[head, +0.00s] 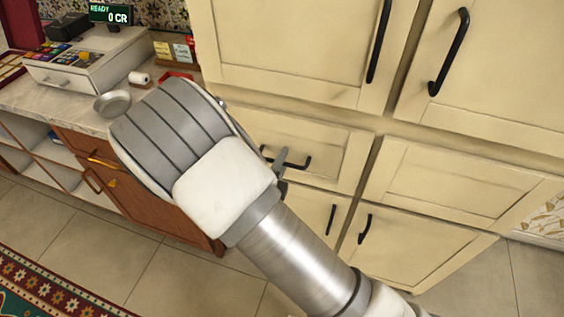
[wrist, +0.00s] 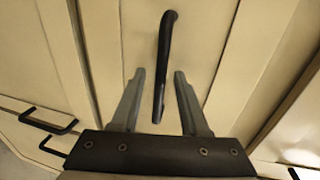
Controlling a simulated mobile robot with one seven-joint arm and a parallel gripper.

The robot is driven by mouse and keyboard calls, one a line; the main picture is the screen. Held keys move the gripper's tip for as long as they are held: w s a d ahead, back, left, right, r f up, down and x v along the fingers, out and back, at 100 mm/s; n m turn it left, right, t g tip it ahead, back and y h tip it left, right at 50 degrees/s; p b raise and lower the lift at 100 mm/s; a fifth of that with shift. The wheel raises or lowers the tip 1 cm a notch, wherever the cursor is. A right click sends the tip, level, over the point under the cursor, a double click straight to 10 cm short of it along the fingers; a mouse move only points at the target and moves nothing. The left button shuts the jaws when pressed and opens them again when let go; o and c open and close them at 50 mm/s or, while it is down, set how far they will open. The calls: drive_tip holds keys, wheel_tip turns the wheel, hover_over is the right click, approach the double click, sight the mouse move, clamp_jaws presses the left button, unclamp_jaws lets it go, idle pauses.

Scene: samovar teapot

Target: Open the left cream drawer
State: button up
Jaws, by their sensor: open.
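The left cream drawer (head: 331,143) is in the middle of the head view, below the tall cream doors, and looks shut. Its black bar handle (head: 298,164) is partly hidden by my gripper (head: 281,165). In the wrist view the handle (wrist: 165,45) runs up and down the picture, between the two grey fingers of my gripper (wrist: 159,73). The fingers are open, with a gap on each side of the bar. I cannot tell exactly how deep the bar sits between them. My wrist and forearm hide the drawer's left part in the head view.
A right cream drawer (head: 455,186) is beside it. Lower doors with black handles (head: 331,219) are underneath, and upper doors (head: 300,45) above. Tiled floor (head: 180,275) is clear.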

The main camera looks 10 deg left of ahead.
clamp_jaws()
idle(1.3)
